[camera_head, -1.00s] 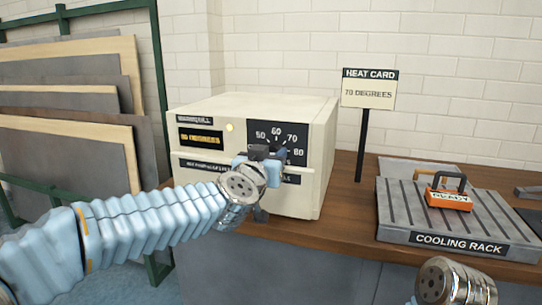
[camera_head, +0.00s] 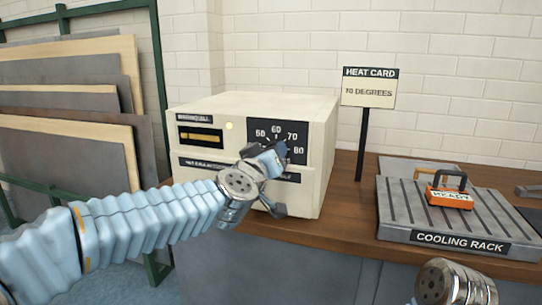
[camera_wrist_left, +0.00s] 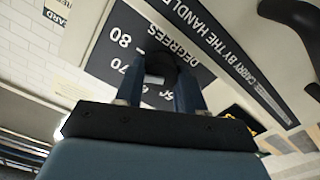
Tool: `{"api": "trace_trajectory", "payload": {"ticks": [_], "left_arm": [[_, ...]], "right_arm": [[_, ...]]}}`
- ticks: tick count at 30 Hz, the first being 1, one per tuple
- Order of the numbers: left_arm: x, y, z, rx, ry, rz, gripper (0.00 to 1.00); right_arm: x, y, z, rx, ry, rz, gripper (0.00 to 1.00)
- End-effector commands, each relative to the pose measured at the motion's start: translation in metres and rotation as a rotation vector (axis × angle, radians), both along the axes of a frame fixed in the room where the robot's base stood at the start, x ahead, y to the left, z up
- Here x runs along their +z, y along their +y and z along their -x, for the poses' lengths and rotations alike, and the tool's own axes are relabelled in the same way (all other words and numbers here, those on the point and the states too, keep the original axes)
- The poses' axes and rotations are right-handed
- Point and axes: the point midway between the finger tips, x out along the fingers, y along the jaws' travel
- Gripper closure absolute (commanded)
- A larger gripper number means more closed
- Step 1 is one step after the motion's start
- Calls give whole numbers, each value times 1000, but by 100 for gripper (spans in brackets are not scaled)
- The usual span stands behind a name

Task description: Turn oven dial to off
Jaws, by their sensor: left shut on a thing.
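The oven is a cream box (camera_head: 320,125) on the wooden counter. Its black dial panel (camera_head: 292,128) shows 50, 60, 70 and 80 around the dial. My left gripper (camera_head: 272,155) is at the lower part of this panel and covers the dial in the head view. In the left wrist view the dark round dial (camera_wrist_left: 162,66) sits between the two fingers of my left gripper (camera_wrist_left: 160,88), which is shut on it. The dial's exact setting is hard to read. Only the wrist of my right arm shows, at the bottom right of the head view.
A heat card (camera_head: 369,88) reading 70 DEGREES stands on a post right of the oven. A grey cooling rack (camera_head: 400,222) holds an orange block (camera_head: 449,198) with a black handle. Boards (camera_head: 60,150) lean in a green rack at left.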

Motion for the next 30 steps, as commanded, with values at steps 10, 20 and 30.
{"api": "trace_trajectory", "payload": {"ticks": [10,20,30], "left_arm": [[-2,0,0,1,103,314,92],[-3,0,0,1,200,612,92],[-3,1,0,1,299,918,92]], "right_arm": [[-10,0,0,-1,0,1,57],[-20,-1,0,-4,0,2,57],[-32,-1,0,-5,-1,3,57]]}}
